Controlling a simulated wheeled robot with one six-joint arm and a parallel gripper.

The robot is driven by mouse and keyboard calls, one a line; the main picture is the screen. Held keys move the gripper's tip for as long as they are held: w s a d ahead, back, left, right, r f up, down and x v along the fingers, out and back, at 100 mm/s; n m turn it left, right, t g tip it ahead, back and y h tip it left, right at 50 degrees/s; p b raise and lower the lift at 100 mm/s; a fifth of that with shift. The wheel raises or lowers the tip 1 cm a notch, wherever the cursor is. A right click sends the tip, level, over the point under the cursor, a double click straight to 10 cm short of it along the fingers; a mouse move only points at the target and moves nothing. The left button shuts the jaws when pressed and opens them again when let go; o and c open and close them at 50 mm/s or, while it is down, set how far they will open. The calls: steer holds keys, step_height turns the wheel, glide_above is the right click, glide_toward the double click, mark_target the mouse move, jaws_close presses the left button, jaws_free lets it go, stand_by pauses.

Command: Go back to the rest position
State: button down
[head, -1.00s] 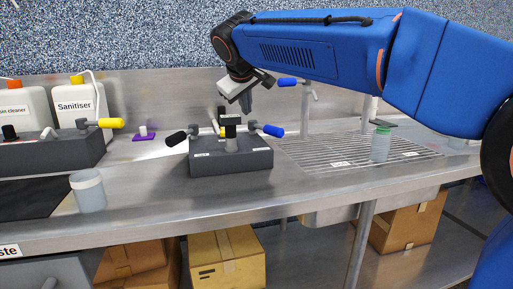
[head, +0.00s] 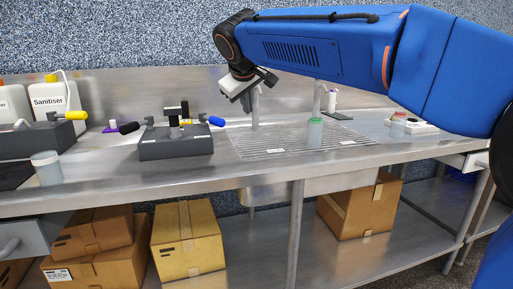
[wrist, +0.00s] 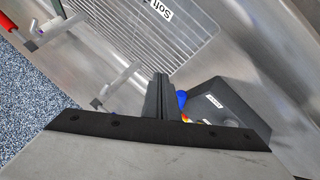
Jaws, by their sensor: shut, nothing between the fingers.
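My gripper (head: 254,106) hangs from the blue arm above the steel bench, in front of the back wall panel. In the wrist view its dark fingers (wrist: 161,98) are together with nothing between them. It is apart from the grey valve block (head: 176,145), which has a black handle (head: 129,128) and a blue handle (head: 217,121). In the wrist view the block (wrist: 232,108) is partly hidden behind the gripper, and the blue handle shows beside the fingers.
A lidded jar (head: 46,168) stands near the front edge at left. Sanitiser (head: 56,98) stands at the back left. Cardboard boxes (head: 187,240) sit on the lower shelf.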

steer(key=s+d+f+m+g, duration=0.1)
steer(key=s+d+f+m, duration=0.1)
steer(key=s+d+f, duration=0.8)
steer(key=s+d+f+m+g, duration=0.2)
steer(key=s+d+f, duration=0.35)
steer(key=d, duration=0.75)
steer(key=s+d+f+m, duration=0.2)
steer(key=s+d+f, duration=0.2)
steer(key=s+f, duration=0.4)
steer(key=s+d+f+m+g, duration=0.1)
steer(key=s+d+f, duration=0.3)
steer(key=s+f, duration=0.5)
steer(key=s+m, duration=0.1)
steer(key=s, duration=0.4)
steer(key=shift+s+d+f, duration=0.15)
steer(key=shift+s+f, duration=0.1)
steer(key=shift+f, duration=0.05)
